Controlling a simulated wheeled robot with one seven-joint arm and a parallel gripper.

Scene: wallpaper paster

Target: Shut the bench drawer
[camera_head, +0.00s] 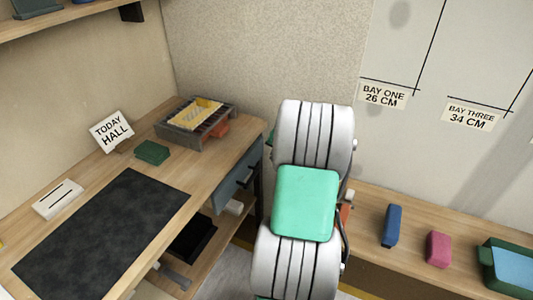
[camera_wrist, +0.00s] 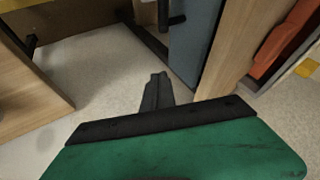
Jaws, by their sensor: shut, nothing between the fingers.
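The bench drawer shows as a blue-grey front (camera_head: 229,187) under the right edge of the wooden bench in the head view, with a dark handle (camera_head: 246,178). In the wrist view the same blue-grey front (camera_wrist: 197,38) stands at top centre, with the dark handle (camera_wrist: 172,20) to its left. I cannot tell how far the drawer stands out. My gripper (camera_wrist: 157,78) is shut and empty in the wrist view, its dark fingertips below the handle and left of the front, with no clear contact. In the head view my white and green arm hides the gripper.
A low shelf (camera_head: 375,215) at right holds a blue block (camera_head: 391,226), a pink block (camera_head: 438,249) and a green tray (camera_head: 487,257).

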